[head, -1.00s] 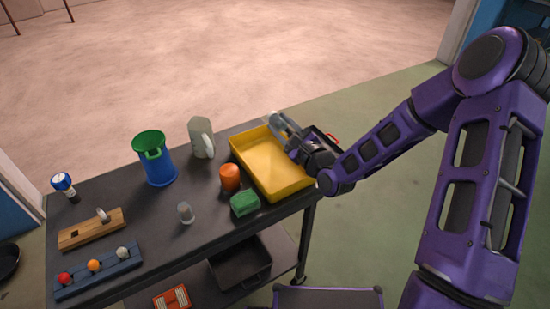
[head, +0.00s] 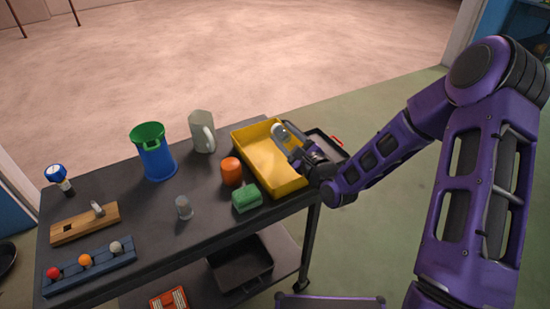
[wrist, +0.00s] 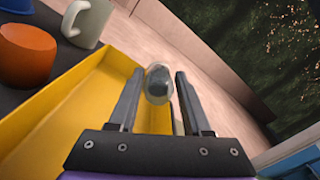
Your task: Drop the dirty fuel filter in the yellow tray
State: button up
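The yellow tray (head: 247,158) lies at the right end of the dark table, and its wall also shows in the wrist view (wrist: 60,108). My gripper (head: 287,138) is above the tray's right side. In the wrist view its two fingers (wrist: 158,88) are closed around a clear, rounded fuel filter (wrist: 158,82) with a dark inside. The filter also shows in the head view (head: 279,130) at the fingertips, above the tray. The visible tray floor is empty. A second clear filter-like piece (head: 184,208) stands on the table left of the tray.
An orange cup (head: 231,172) and green block (head: 246,198) stand close by the tray's left side. A grey-white jug (head: 202,132) and blue bin (head: 156,160) are farther left. A dark case with a red handle (head: 337,141) is behind my gripper.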

jog(key=o, duration=0.4)
jog(key=shift+p+v, duration=2.75)
jog(key=shift+v, duration=5.95)
